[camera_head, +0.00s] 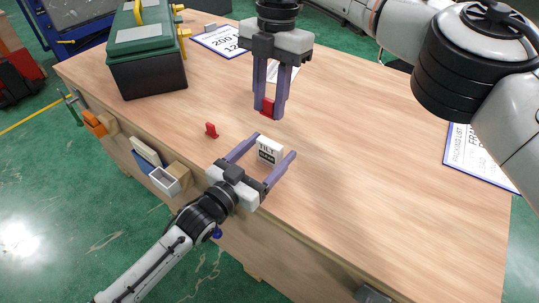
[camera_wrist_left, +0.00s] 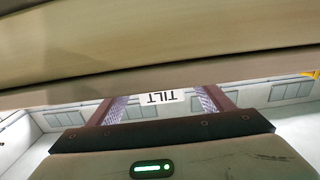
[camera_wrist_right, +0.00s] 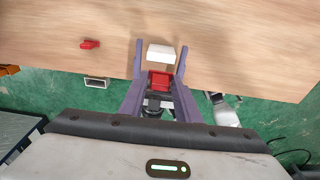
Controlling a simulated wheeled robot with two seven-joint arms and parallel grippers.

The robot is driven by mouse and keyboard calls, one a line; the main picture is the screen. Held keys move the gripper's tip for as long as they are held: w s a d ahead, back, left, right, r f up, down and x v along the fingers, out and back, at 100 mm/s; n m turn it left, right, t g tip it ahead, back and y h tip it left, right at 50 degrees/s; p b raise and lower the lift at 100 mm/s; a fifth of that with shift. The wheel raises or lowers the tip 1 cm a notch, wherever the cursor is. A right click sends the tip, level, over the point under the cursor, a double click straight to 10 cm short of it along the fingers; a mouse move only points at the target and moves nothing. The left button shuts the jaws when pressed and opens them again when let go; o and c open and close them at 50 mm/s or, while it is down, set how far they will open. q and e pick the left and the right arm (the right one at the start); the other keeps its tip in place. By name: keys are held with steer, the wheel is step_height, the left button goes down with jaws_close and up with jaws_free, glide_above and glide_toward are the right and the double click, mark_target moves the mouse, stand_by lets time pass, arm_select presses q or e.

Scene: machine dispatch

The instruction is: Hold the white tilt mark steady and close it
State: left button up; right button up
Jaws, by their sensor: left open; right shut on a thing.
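The white tilt mark (camera_head: 269,150) stands on the wooden table near its front edge, with TILT lettering on its face. It also shows in the left wrist view (camera_wrist_left: 159,98) and the right wrist view (camera_wrist_right: 160,52). My left gripper (camera_head: 268,146) is open, with one finger on each side of the mark and gaps visible. My right gripper (camera_head: 269,112) is above and behind the mark, shut on a red piece (camera_head: 267,107), which also shows between the fingers in the right wrist view (camera_wrist_right: 159,80). Another red piece (camera_head: 211,130) lies on the table left of the mark.
A green and black toolbox (camera_head: 147,60) stands at the back left. Printed sheets lie at the back (camera_head: 222,40) and right (camera_head: 478,158). Small bins (camera_head: 165,180) hang on the front edge. The table's middle right is clear.

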arm_select(q)
steer(key=shift+w+d, duration=0.15)
steer(key=shift+w, duration=0.05)
steer(key=c, duration=1.6)
arm_select(e)
glide_above(269, 143)
steer(key=shift+w+d+f, duration=0.1)
steer(key=shift+w+f, duration=0.05)
steer(key=shift+f, duration=2.35)
steer(key=shift+f, duration=0.1)
steer(key=shift+f, duration=0.8)
steer(key=shift+f, duration=0.65)
